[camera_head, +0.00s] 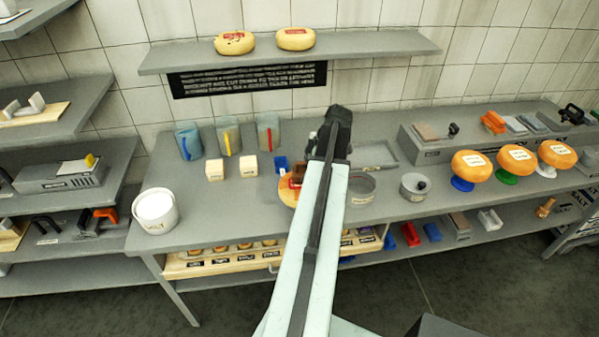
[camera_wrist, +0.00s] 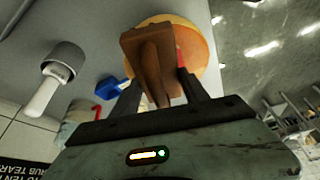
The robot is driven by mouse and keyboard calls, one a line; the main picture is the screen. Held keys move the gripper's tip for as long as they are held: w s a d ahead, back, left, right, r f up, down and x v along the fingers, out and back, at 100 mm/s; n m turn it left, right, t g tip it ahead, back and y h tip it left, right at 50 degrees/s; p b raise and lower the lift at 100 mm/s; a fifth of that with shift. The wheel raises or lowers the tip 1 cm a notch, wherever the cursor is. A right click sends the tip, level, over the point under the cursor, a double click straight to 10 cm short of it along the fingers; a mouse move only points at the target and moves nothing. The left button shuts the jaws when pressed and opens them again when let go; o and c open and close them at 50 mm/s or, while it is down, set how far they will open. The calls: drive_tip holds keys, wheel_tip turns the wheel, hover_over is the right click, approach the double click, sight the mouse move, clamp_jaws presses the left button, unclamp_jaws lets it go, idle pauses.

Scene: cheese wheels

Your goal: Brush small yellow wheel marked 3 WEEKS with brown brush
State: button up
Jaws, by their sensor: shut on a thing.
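The brown brush (camera_wrist: 152,60) is between the jaws of my gripper (camera_wrist: 162,82) in the wrist view, and the jaws are shut on it. A round yellow-orange wheel (camera_wrist: 200,35) lies just beyond the brush, partly covered by it. In the head view the brown brush (camera_head: 298,174) is over the left part of this wheel (camera_head: 287,193), and my arm hides the right part. I cannot tell whether the brush touches the wheel. A small red patch shows beside the brush, but no 3 WEEKS mark is readable. My fingertips are mostly hidden in the head view.
A blue object (camera_head: 281,163) and pale blocks (camera_head: 249,165) stand left of the wheel. A white tub (camera_head: 155,210) is at the table's left end. A round metal container (camera_head: 361,187) and a lidded pot (camera_head: 415,187) are to the right. Orange wheels (camera_head: 472,165) stand on coloured stands farther right.

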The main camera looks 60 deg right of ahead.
drive_tip(key=shift+s+d, duration=0.4)
drive_tip(key=shift+s, duration=0.4)
drive_tip(key=shift+s+d, duration=0.35)
drive_tip(key=shift+s, duration=0.45)
drive_tip(key=shift+w+d, duration=0.3)
drive_tip(key=shift+d, duration=0.25)
drive_tip(key=shift+w+d, duration=0.25)
drive_tip(key=shift+d, duration=0.3)
drive_tip(key=shift+w+a, duration=0.5)
drive_tip(key=shift+w, duration=0.2)
drive_tip(key=shift+w+a, duration=0.45)
drive_tip(key=shift+w, duration=0.25)
drive_tip(key=w+a, duration=0.4)
drive_tip(key=w, duration=0.5)
drive_tip(key=shift+a, duration=0.3)
wheel_tip(320, 180, up, 6)
drive_tip(key=p, duration=0.6)
